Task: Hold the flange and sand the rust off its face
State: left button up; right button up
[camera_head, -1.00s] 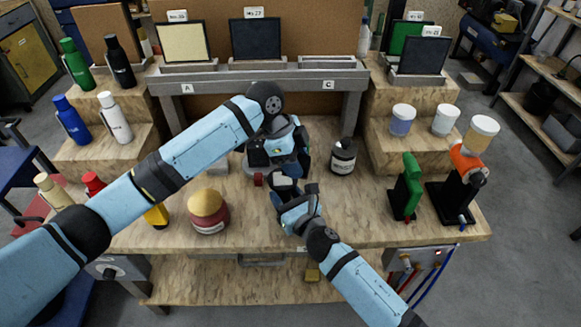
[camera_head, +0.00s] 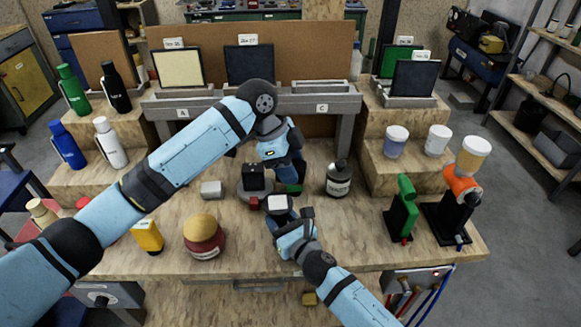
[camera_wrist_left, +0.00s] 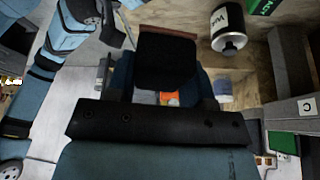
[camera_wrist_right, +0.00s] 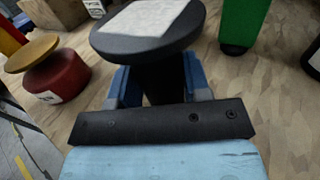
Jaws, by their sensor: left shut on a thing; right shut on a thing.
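My right gripper (camera_head: 287,222) is shut on the stem of a dark round flange (camera_wrist_right: 170,38). The flange's face is up, with a pale, ragged-edged patch on it. The patch also shows in the head view (camera_head: 278,203), low over the bench middle. My left gripper (camera_head: 288,172) is above and behind it, pointing down. In the left wrist view it is shut on a black block (camera_wrist_left: 165,65) with a reddish-brown edge, seemingly the sanding block. The block is hard to make out in the head view. Block and flange look apart; contact is not clear.
A black bottle (camera_head: 340,180) stands right of my grippers. A red pot with a yellow top (camera_head: 203,235) is front left.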

jog(key=o, duration=1)
jog(key=shift+r, duration=0.1)
jog(key=shift+o, duration=1.4)
